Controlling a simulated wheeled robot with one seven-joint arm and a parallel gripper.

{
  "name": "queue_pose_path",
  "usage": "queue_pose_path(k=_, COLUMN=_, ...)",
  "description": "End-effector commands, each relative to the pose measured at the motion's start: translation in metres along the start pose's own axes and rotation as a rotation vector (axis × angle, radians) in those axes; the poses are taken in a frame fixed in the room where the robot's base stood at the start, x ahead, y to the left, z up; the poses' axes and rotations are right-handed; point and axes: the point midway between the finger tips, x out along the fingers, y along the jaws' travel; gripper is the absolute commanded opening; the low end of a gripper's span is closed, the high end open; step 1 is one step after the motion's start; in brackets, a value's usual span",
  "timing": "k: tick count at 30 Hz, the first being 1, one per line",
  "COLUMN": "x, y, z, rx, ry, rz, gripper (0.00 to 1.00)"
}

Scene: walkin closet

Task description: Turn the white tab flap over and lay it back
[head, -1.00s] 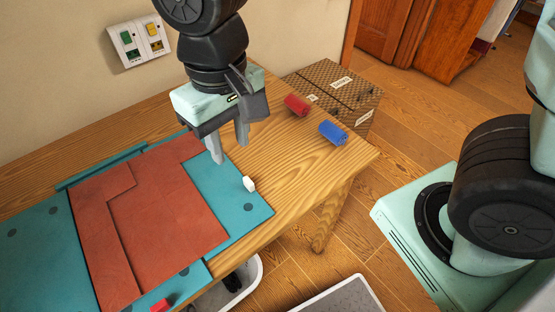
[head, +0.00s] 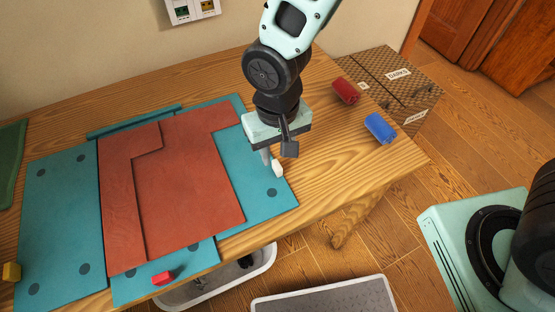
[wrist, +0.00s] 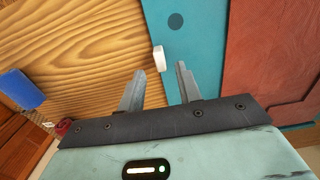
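The white tab (head: 278,169) stands up near the right edge of a teal flap (head: 262,205). In the wrist view the white tab (wrist: 159,58) lies just beyond the fingertips, between their lines, not gripped. My gripper (head: 270,160) is low over the teal flap, pointing down, right beside the tab. In the wrist view my gripper (wrist: 161,70) is open and empty, its two fingers apart. The flap lies flat, partly covered on its left by the red-brown panel (head: 190,180).
A red cylinder (head: 346,91) and a blue cylinder (head: 380,128) lie on the wooden table (head: 330,160) to the right. A patterned box (head: 400,75) stands beyond the table.

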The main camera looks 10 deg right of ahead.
Motion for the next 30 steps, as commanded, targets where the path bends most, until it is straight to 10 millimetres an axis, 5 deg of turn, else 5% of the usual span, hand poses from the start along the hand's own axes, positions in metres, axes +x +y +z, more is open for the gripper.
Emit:
queue_pose_path(k=9, x=0.040, y=0.000, z=0.001, rx=-0.001, ry=-0.002, rz=0.001, gripper=0.35)
queue_pose_path(k=20, x=0.043, y=0.000, z=0.000, rx=0.000, ry=0.000, rz=0.000, gripper=0.35)
queue_pose_path(k=24, x=0.043, y=0.000, z=0.000, rx=0.000, ry=0.000, rz=0.000, gripper=0.00)
queue_pose_path(k=30, x=0.042, y=0.000, z=0.000, rx=-0.001, ry=0.000, rz=0.002, gripper=0.00)
